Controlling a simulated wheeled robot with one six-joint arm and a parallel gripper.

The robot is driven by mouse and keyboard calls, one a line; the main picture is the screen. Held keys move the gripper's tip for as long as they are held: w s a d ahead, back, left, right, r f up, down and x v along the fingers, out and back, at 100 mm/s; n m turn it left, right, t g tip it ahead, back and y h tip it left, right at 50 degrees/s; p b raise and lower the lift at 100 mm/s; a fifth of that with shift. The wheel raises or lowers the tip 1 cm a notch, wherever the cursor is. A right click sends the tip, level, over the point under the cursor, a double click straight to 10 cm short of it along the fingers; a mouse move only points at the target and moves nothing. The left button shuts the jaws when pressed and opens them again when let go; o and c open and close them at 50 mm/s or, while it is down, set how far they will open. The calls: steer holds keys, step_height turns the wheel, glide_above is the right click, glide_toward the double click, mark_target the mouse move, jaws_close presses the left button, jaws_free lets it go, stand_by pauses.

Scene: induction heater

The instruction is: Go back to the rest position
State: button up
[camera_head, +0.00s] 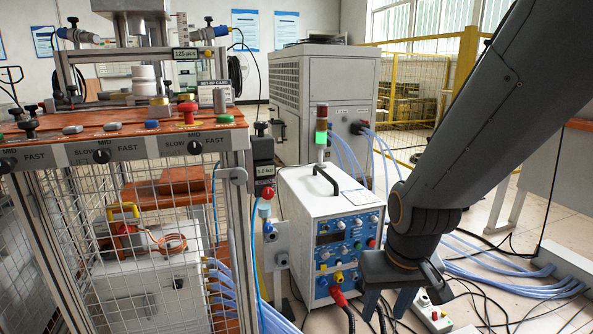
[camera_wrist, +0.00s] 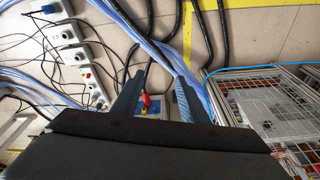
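My gripper (camera_head: 388,304) hangs from my dark grey arm at the right of the head view, fingers pointing down. It is in front of and to the right of the white induction heater unit (camera_head: 312,212) with its blue control panel. In the wrist view my gripper (camera_wrist: 158,95) shows two blue-grey fingers spread apart with nothing held between them. A red plug (camera_wrist: 146,100) shows in the gap, beyond the fingertips. The same red plug (camera_head: 338,296) sits low on the heater's front in the head view, to the left of my fingers.
A caged workbench (camera_head: 150,150) with knobs and a red button fills the left. A signal light (camera_head: 321,130) stands on the heater. Blue hoses (camera_head: 490,268), black cables and a power strip (camera_head: 430,312) lie on the floor near my gripper. A large grey cabinet (camera_head: 325,100) stands behind.

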steer(key=s+a+r+n+g+y, duration=0.1)
steer(key=s+a+r+n, duration=0.15)
steer(key=s+a, duration=0.55)
steer(key=s+a+r+n+g, duration=0.1)
steer(key=s+a+r+n, duration=0.15)
steer(key=s+a, duration=0.55)
steer(key=w+d+r+m+p, duration=0.1)
steer(key=d+r+m+p, duration=0.1)
steer(key=d+r+p, duration=0.7)
steer(key=w+d+r+m+h+p, duration=0.1)
steer(key=d+r+m+p, duration=0.2)
steer(key=d+r+p, duration=0.6)
step_height(320, 180, up, 8)
steer(key=p, duration=1.3)
steer(key=shift+d+f+m+p, duration=0.2)
steer(key=shift+d+m+p, duration=0.05)
steer(key=shift+m+p, duration=0.1)
steer(key=shift+w, duration=0.1)
